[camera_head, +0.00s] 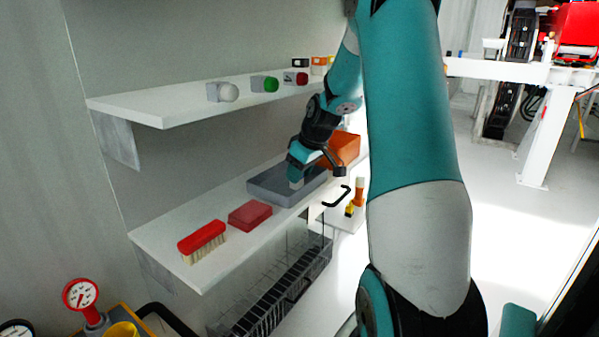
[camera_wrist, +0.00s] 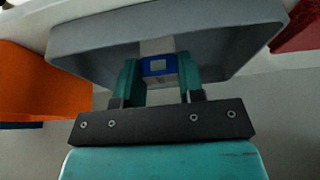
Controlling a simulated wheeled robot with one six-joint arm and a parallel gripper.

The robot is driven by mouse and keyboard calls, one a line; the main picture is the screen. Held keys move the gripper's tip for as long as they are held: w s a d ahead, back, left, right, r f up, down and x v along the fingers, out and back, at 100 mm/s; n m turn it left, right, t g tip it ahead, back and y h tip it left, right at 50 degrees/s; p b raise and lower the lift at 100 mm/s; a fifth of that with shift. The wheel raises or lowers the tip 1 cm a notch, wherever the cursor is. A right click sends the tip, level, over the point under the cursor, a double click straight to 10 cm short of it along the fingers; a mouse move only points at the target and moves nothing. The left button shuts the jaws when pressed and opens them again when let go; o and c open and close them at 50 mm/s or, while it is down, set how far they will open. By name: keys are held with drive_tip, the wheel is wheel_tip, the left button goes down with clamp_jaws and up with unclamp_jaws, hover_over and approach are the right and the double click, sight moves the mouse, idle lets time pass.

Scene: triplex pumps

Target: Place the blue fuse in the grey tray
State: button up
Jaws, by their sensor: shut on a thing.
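The grey tray (camera_head: 268,192) lies on the lower white shelf, and its wall also fills the upper part of the wrist view (camera_wrist: 90,40). My gripper (camera_head: 297,180) points down over the tray's right part, with its fingertips reaching inside the rim. In the wrist view my gripper (camera_wrist: 158,72) is shut on the blue fuse (camera_wrist: 153,66), a small pale block with a blue face. The fuse is between the two teal fingers. Whether its lower end touches the tray floor cannot be told. In the head view my gripper hides the fuse.
A red box (camera_head: 250,215) and a red brush (camera_head: 202,241) lie left of the tray on the lower shelf. An orange bin (camera_head: 343,148) stands just right of it. The upper shelf (camera_head: 160,107) holds several small parts above. A wire basket (camera_head: 275,290) hangs below.

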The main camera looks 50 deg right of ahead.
drive_tip(key=o, duration=0.5)
drive_tip(key=shift+f, duration=0.15)
drive_tip(key=o, duration=0.4)
drive_tip(key=shift+p+v, duration=0.3)
drive_tip(key=shift+v, duration=0.7)
drive_tip(key=s, duration=1.1)
drive_tip(key=shift+s+d+f, duration=0.2)
drive_tip(key=shift+s+d, duration=0.15)
drive_tip(key=shift+d, duration=0.1)
drive_tip(key=shift+a, duration=0.1)
